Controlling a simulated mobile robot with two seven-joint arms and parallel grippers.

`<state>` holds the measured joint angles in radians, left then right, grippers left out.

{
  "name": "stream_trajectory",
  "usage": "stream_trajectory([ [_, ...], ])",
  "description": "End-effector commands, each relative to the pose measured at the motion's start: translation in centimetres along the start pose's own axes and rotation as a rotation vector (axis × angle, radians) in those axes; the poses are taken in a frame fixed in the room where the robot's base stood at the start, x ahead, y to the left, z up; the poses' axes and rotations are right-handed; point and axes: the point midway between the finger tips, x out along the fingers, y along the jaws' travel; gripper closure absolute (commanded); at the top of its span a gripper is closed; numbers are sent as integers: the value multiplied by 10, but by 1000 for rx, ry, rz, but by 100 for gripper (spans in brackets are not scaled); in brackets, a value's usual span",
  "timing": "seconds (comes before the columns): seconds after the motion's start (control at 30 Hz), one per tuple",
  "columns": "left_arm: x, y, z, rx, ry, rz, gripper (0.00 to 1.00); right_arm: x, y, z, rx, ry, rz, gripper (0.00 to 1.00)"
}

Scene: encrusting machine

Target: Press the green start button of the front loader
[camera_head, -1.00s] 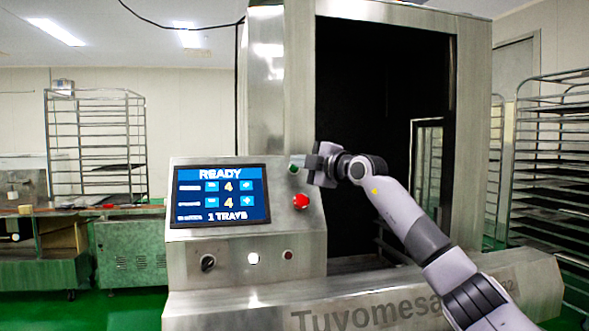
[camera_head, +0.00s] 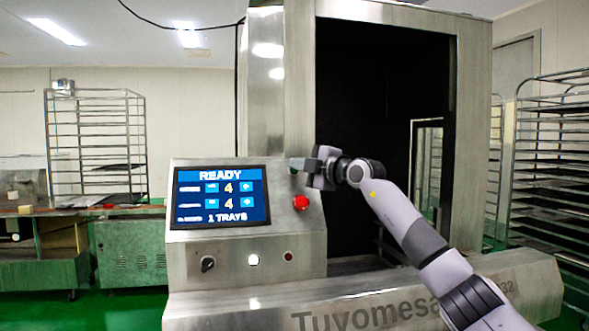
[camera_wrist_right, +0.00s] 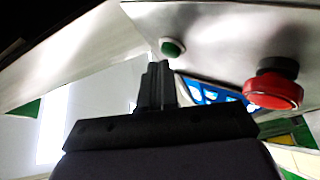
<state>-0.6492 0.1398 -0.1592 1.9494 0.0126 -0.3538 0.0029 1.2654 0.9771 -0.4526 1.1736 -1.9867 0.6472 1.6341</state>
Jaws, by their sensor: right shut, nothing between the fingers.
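The front loader's control panel (camera_head: 240,262) stands in front of me, its screen (camera_head: 220,196) reading READY. The green start button (camera_wrist_right: 172,47) shows in the right wrist view, just beyond my fingertips; in the head view it is mostly hidden by my right gripper (camera_head: 298,165). My right gripper is shut and empty, its fingers pointing at the panel's upper right. In the wrist view the fingertips (camera_wrist_right: 155,70) appear just below and left of the button. I cannot tell whether they touch it. My left gripper is not in view.
A red emergency knob (camera_head: 301,202) sits below the green button, and it also shows at the right of the wrist view (camera_wrist_right: 273,88). The dark loader opening (camera_head: 380,110) lies behind my arm. Tray racks (camera_head: 96,140) stand farther back.

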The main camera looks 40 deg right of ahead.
Motion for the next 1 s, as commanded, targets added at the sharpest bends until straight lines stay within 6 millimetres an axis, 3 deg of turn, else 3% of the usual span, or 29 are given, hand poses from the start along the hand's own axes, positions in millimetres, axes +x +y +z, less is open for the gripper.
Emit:
stream_trajectory([
  [1.0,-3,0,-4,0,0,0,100,6,-5,4,1,1,-1,100],
])
